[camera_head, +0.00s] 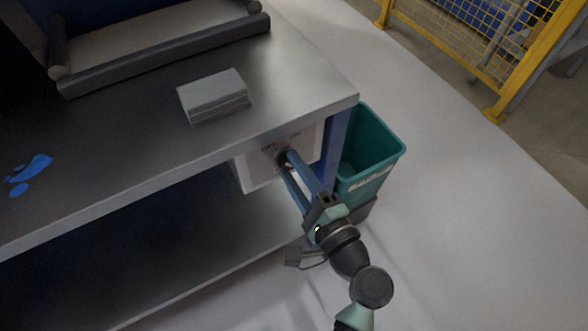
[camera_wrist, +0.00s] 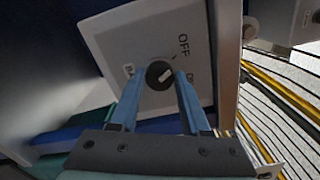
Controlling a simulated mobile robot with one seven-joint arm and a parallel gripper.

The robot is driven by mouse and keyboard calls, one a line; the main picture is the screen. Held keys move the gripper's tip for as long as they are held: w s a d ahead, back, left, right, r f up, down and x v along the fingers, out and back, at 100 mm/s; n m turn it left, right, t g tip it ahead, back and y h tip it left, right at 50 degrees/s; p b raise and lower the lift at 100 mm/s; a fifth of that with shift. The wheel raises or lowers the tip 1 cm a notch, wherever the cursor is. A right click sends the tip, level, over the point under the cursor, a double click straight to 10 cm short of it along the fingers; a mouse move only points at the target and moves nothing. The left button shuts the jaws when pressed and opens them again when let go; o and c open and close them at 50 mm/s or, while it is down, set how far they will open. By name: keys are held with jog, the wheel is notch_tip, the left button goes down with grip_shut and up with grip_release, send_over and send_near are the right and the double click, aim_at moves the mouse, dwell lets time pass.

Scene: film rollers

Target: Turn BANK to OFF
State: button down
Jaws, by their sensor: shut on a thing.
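A white switch panel (camera_head: 246,171) is mounted under the bench top near its right corner. It shows large in the wrist view (camera_wrist: 120,35). Its round dark knob (camera_wrist: 153,68) has a pale mark slanting up to the right, toward the side between OFF and a label partly hidden by the right finger. The word OFF (camera_wrist: 183,44) is readable above and right of the knob. Another label at the left is partly covered by the left finger. My gripper (camera_wrist: 159,84) has its two blue fingers shut on the knob from both sides. In the head view my gripper (camera_head: 284,160) reaches up to the panel.
The grey metal bench top (camera_head: 120,150) overhangs the panel, with a lower shelf below it. A grey block (camera_head: 214,97) lies on the bench top. A teal bin (camera_head: 384,151) stands close at the right of the bench leg. A yellow mesh fence (camera_head: 475,45) is farther back; open floor lies between.

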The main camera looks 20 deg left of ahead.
jog(key=shift+c, duration=1.9)
grip_release()
jog(key=p+v, duration=0.2)
jog(key=v, duration=1.1)
